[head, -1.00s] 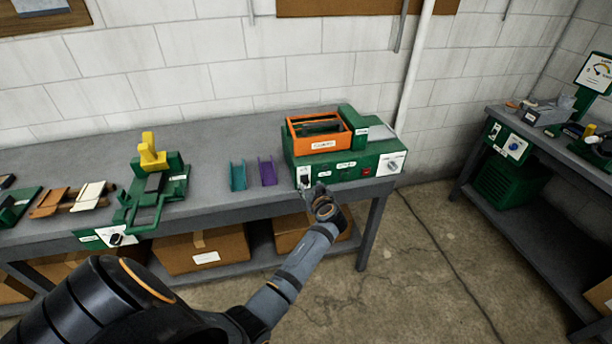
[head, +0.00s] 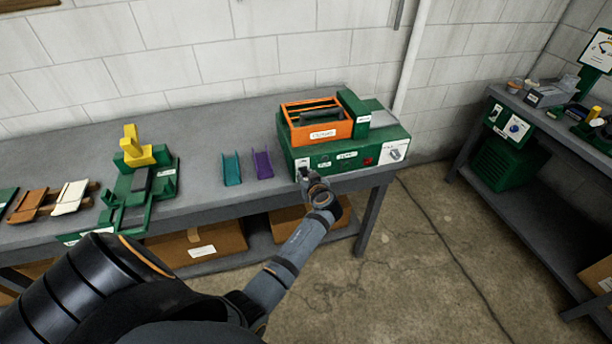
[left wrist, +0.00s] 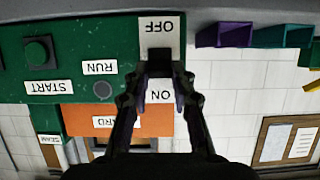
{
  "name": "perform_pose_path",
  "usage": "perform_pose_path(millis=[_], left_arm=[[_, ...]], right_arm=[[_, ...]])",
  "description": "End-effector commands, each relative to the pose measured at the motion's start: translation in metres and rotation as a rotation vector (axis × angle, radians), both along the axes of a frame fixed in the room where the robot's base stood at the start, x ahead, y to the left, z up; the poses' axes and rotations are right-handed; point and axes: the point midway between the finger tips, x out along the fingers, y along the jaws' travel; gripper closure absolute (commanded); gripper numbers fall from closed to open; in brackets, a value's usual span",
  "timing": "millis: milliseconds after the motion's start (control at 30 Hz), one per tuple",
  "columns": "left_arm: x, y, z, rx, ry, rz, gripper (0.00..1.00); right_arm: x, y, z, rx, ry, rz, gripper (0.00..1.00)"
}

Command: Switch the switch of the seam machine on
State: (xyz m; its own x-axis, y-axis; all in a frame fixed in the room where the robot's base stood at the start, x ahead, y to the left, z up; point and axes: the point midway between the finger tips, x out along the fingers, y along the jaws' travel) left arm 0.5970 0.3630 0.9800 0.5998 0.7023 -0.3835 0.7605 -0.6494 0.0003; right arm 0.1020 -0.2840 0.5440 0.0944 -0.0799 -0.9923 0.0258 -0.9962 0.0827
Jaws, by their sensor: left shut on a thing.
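The green seam machine (head: 340,158) stands on the bench, with a switch panel (head: 302,164) at the left of its front. In the left wrist view, which is upside down, the switch (left wrist: 159,68) sits between an OFF label (left wrist: 160,27) and an ON label (left wrist: 161,96). My left gripper (head: 307,178) is at the panel, and in the wrist view its fingers (left wrist: 160,80) are shut on the dark switch lever. The fingers hide much of the lever, so I cannot tell its position. My right gripper is not in view.
An orange tray (head: 318,132) sits on the machine. Beside the machine are a purple channel (head: 262,164) and a teal channel (head: 232,168). A green fixture with a yellow block (head: 136,150) stands left. Cardboard boxes (head: 195,245) lie on the lower shelf. Another bench is at right.

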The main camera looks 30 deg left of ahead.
Motion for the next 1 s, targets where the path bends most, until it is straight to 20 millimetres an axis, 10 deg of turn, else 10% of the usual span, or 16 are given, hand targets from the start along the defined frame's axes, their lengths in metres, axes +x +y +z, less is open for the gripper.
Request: perform_pose_path(millis=[667, 700, 1000], left_arm=[[0.002, 0.002, 0.006, -0.101, 0.086, 0.000, 1.00], [0.002, 0.002, 0.006, -0.101, 0.086, 0.000, 0.74], [0.002, 0.002, 0.006, -0.101, 0.086, 0.000, 0.53]], right_arm=[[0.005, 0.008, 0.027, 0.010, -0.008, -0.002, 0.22], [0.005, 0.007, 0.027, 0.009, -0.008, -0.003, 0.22], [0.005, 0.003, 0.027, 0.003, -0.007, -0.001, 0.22]])
